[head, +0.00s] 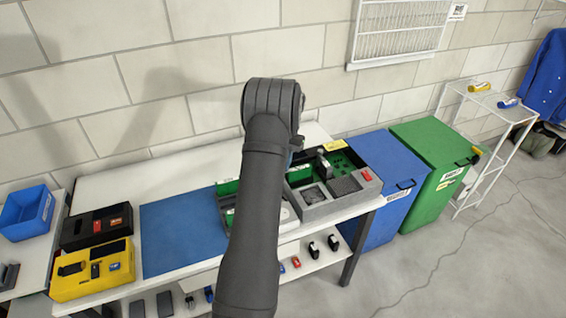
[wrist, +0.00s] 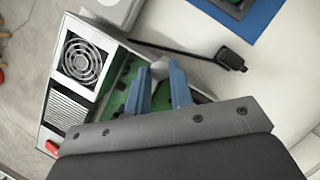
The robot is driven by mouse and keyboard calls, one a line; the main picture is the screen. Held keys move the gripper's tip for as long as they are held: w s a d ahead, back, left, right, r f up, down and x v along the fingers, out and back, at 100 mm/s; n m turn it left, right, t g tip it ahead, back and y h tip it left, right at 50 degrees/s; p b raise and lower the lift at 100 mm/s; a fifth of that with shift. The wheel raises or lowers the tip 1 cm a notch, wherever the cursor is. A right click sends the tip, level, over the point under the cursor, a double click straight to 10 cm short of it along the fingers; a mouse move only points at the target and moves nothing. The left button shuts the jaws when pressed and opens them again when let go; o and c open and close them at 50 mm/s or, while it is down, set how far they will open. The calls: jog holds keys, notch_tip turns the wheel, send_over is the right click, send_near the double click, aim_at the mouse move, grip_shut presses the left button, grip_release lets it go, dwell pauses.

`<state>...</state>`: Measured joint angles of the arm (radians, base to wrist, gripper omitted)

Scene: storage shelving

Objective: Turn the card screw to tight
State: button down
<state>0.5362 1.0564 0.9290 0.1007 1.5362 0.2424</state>
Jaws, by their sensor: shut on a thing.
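The open computer case (head: 318,212) stands on the table, partly behind my arm in the head view. In the wrist view the case (wrist: 122,50) shows a round fan, a slotted vent and green boards inside. My gripper (wrist: 159,80) has its two blue fingers down at the case's inner edge. A small pale grey rounded piece (wrist: 159,69) shows at the fingertips, and the fingers are shut on it. It looks like the card screw's head, but its thread and seat are hidden. I cannot tell how tight it sits. In the head view my arm hides the fingertips.
A black cable with a plug (wrist: 230,59) lies beside the case. A blue mat (head: 180,235) lies left of my arm. Black (head: 95,228) and yellow (head: 93,272) trays stand further left. Blue (head: 380,165) and green (head: 432,160) bins stand to the right.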

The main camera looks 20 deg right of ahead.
jog(key=c, duration=1.3)
grip_release()
jog(key=v, duration=1.2)
jog(key=x, duration=1.2)
jog(key=shift+f, duration=0.1)
